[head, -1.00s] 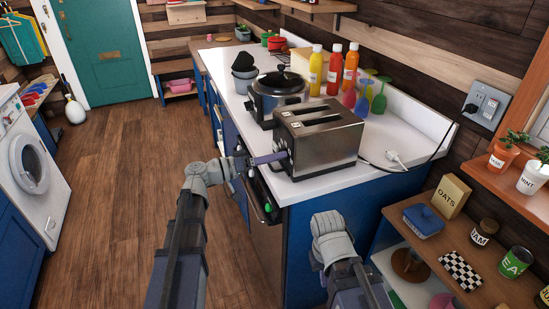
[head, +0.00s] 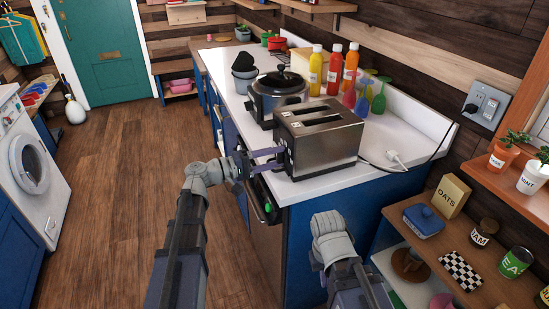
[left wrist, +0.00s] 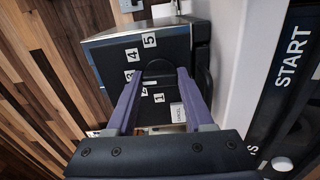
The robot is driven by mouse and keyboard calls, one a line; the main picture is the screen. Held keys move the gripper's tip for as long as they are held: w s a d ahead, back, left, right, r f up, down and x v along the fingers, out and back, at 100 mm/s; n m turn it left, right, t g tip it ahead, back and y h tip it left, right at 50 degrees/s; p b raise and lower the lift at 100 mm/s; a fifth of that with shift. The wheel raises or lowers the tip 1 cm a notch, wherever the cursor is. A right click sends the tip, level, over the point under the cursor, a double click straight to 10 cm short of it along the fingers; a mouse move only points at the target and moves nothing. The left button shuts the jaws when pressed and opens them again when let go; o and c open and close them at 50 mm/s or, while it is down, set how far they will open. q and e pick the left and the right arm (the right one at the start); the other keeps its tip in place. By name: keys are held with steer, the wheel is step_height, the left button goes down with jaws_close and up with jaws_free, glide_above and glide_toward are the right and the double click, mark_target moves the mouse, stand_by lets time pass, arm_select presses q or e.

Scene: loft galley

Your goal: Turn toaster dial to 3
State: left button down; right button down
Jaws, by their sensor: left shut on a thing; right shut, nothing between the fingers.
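The steel toaster (head: 325,145) stands on the counter, its dark end panel facing my left gripper. In the left wrist view the toaster panel (left wrist: 108,65) shows numbers 1 to 5 and a cancel button (left wrist: 178,112). The dark dial (left wrist: 160,70) sits between the two purple fingertips. My left gripper (head: 283,157) is shut on the dial; it also shows in the left wrist view (left wrist: 161,72). I cannot tell which number the dial points to. My right arm is low at the front; its fingers are not visible.
The white counter (head: 410,150) holds a slow cooker (head: 277,95) close behind the toaster and several bottles at the back. An appliance panel marked START (left wrist: 290,60) lies at the counter front. A shelf with jars (head: 450,245) stands right.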

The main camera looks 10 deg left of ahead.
arm_select(q)
steer(key=shift+n, duration=0.3)
stand_by(0.4)
steer(key=shift+c, duration=1.4)
jaws_free()
steer(key=v, duration=0.8)
steer(key=shift+d, duration=0.1)
